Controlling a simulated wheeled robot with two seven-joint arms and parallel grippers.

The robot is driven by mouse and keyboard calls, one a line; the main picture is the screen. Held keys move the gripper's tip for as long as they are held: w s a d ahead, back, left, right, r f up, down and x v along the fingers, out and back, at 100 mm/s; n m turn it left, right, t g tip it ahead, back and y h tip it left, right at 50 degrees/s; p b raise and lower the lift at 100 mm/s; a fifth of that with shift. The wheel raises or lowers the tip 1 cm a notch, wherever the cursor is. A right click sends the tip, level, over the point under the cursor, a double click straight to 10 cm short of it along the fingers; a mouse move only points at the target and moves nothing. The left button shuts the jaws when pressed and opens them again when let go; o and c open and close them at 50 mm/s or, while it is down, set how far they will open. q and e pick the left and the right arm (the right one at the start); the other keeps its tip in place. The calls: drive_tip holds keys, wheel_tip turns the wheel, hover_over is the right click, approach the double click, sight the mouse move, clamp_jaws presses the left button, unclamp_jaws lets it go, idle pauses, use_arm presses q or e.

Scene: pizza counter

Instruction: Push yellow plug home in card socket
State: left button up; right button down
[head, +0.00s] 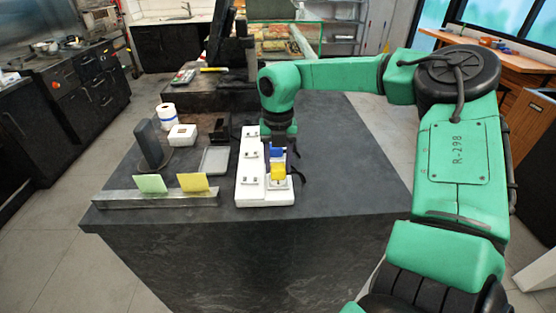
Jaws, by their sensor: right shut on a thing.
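A white power strip (246,190) with several sockets lies on the dark counter. The yellow plug (278,172) is at the strip's near right end, over or in a pale square socket (281,184) there. I cannot tell how deep it sits. My right gripper (275,160) reaches down from above and is shut on the yellow plug; its fingers are small and partly hidden. A blue piece (276,152) shows just above the plug. My left gripper is not in view.
A metal rail (150,199) with a green card (151,183) and a yellow card (193,182) lies along the front left. A dark upright screen (149,145), a white box (182,135), a paper roll (166,114) and a grey tray (214,161) stand left. The counter right of the strip is mostly clear.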

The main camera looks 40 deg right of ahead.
sight(278, 167)
drive_tip(key=shift+f, duration=0.15)
idle(0.6)
drive_tip(key=shift+b, duration=0.3)
drive_tip(key=shift+b, duration=0.4)
idle(1.2)
drive_tip(key=shift+f+b, duration=0.6)
drive_tip(key=shift+c, duration=1.3)
unclamp_jaws()
drive_tip(key=shift+s, duration=0.1)
wheel_tip(278, 167, up, 15)
drive_tip(key=b, duration=0.1)
drive_tip(key=shift+f, duration=0.15)
